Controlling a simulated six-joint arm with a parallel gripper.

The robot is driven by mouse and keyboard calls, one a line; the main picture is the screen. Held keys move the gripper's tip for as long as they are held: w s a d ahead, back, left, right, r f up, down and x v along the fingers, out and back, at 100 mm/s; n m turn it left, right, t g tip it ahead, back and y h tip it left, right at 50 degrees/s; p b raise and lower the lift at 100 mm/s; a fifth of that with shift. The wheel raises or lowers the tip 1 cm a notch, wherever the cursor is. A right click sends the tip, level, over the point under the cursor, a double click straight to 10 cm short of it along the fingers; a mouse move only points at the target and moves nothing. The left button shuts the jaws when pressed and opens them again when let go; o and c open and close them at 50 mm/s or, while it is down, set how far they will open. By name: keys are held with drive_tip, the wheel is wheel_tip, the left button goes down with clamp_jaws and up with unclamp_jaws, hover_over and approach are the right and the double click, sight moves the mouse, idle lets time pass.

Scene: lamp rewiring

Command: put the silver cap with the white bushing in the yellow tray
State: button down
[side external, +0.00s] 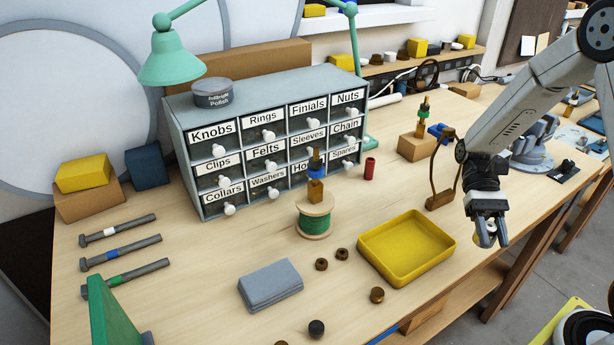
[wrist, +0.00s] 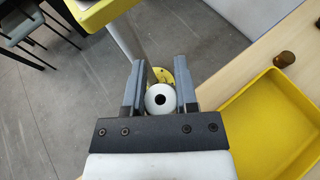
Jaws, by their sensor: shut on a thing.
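My gripper (side external: 490,238) is shut on the silver cap with the white bushing (wrist: 160,98). In the wrist view the cap shows as a white ring with a dark hole between the two fingers; its silver part is hard to make out. In the side view only a small pale bit shows between the fingers. The yellow tray (side external: 405,248) lies on the bench, left of my gripper in the side view, and is empty. Its near part also shows at the right of the wrist view (wrist: 262,125). The gripper is apart from the tray, by the bench edge, with floor behind it in the wrist view.
A brown block with a cord (side external: 440,200) stands between tray and arm.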

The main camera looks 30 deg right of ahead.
drive_tip(key=w+a+r+m+t+y, duration=0.2)
drive_tip(key=w+a+m+t+y, duration=0.3)
drive_tip(key=a+m+t, duration=0.15)
wheel_tip(320, 180, up, 5)
drive_tip(key=m+t, duration=0.8)
hover_over(398, 252)
wheel_tip(398, 252, down, 6)
drive_tip(key=shift+f+y, duration=0.15)
drive_tip(key=shift+y, duration=0.15)
drive_tip(key=shift+f, duration=2.25)
drive_tip(key=shift+f, duration=1.75)
drive_tip(key=shift+f, duration=0.1)
